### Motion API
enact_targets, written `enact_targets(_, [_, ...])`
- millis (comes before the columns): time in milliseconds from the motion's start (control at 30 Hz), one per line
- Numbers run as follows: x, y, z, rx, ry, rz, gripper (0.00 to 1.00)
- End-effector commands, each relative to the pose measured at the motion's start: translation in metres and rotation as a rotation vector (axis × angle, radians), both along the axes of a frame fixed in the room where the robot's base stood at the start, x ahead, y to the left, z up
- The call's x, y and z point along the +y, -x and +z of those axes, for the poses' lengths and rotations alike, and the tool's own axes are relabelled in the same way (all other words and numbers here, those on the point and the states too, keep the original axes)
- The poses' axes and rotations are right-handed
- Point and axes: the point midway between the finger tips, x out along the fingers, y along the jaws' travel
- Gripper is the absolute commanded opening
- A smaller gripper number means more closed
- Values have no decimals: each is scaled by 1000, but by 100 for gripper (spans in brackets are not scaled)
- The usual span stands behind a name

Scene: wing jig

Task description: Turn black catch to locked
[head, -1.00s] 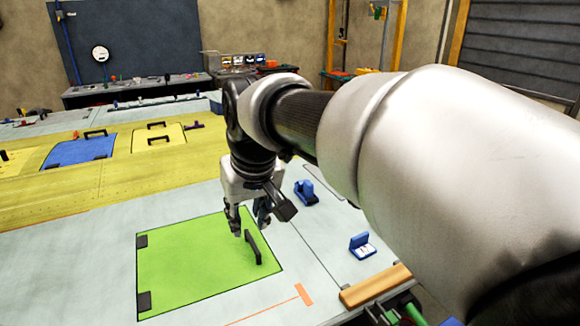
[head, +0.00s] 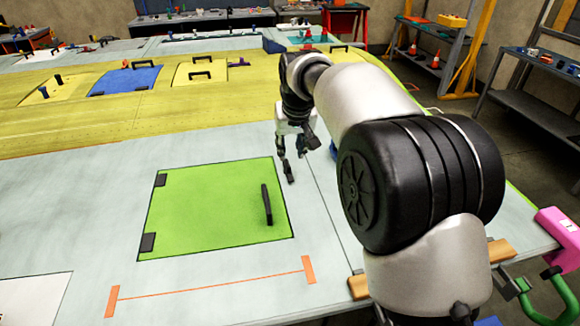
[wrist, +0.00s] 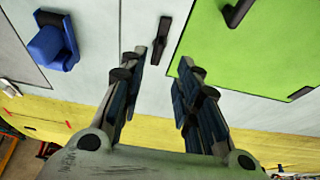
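The black catch (wrist: 161,40) is a small dark bar on the pale grey surface, beside the edge of the green panel (wrist: 245,60). In the wrist view it lies just beyond the fingertips of my gripper (wrist: 160,64), roughly in line with the gap between them. My gripper is open with nothing between its fingers. Whether the fingers touch the catch is unclear.
A black handle (head: 267,204) stands up from the green panel. A blue fitting (wrist: 50,45) is on the grey surface to the left in the wrist view. A wooden block and green clamp (head: 545,290) sit at the table's near edge.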

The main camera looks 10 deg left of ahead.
Motion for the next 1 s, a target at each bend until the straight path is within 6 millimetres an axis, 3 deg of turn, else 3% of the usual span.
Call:
enact_targets(33, [2,-4,-15,3,1,0,30])
enact_targets(200, [8,-16,-47,2,1,0,30])
enact_targets(400, [13,-27,-73,0,0,0,30])
enact_targets(867, [15,-31,-83,0,0,0,30])
enact_targets(1000, [15,-31,-83,0,0,0,21])
